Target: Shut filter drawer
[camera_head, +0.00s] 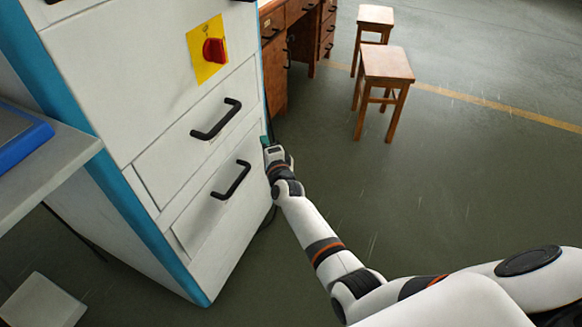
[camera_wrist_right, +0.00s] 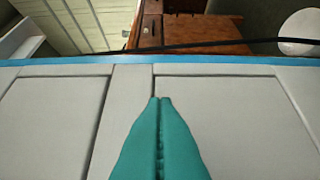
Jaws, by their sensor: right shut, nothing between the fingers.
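A white cabinet with blue edges (camera_head: 110,95) stands at the left in the head view. Its front has an upper drawer (camera_head: 180,150) and a lower drawer (camera_head: 208,215), each with a black bar handle. Both look closed or nearly so; I cannot tell a small gap, nor which is the filter drawer. My right gripper (camera_head: 266,143) is by the cabinet's right front edge, right of the handles. In the right wrist view its teal fingers (camera_wrist_right: 160,100) are shut together, empty, over a panel seam; contact is unclear. My left gripper is out of view.
A red switch on a yellow plate (camera_head: 208,52) sits above the drawers. A grey table (camera_head: 60,165) is at the left. Wooden stools (camera_head: 386,66) and a wooden desk (camera_head: 274,70) stand behind. The floor at right is clear.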

